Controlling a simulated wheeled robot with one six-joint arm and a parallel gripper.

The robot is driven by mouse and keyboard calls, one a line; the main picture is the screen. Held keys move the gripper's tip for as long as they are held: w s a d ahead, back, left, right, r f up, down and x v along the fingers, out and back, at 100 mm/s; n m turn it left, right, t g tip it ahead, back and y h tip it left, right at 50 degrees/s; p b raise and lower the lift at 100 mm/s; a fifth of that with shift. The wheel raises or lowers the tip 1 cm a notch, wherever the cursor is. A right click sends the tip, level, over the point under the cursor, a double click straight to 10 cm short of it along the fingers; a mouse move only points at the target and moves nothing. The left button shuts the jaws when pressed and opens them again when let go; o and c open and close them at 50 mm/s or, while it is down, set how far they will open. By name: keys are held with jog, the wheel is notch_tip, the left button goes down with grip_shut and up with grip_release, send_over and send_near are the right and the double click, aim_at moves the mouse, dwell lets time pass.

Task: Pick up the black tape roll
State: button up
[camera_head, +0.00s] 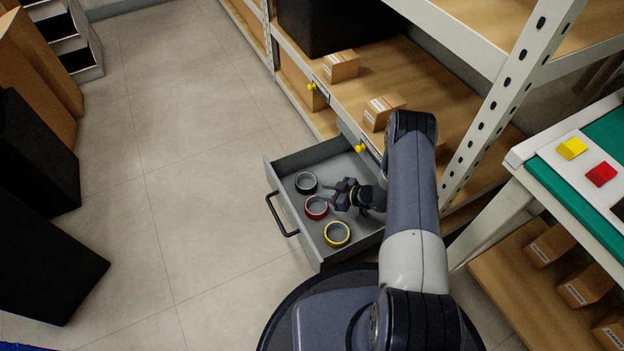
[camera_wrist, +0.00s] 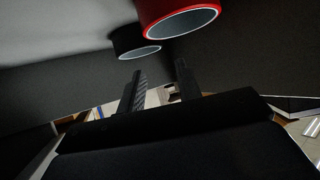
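The black tape roll (camera_head: 306,192) lies in the open grey drawer (camera_head: 270,178), near its far-left part. It also shows in the wrist view (camera_wrist: 125,40), beyond my fingers and partly behind the red roll. A red tape roll (camera_head: 314,217) lies close to it on the near side. My gripper (camera_head: 336,192) is inside the drawer area, to the right of the black and red rolls. In the wrist view my gripper (camera_wrist: 159,78) has two fingers apart with nothing between them. It is not touching the black roll.
A yellow tape roll (camera_head: 337,245) lies nearer in the drawer. The drawer's black handle (camera_head: 280,216) is on its left side. A shelf (camera_head: 455,85) with cardboard boxes stands at the right. A table (camera_head: 545,165) with coloured blocks is farther right. Floor left of the drawer is clear.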

jog(key=b+x, duration=0.4)
jog(key=x, duration=0.6)
jog(key=shift+w, duration=0.15)
jog(key=shift+r, duration=0.1)
grip_shut()
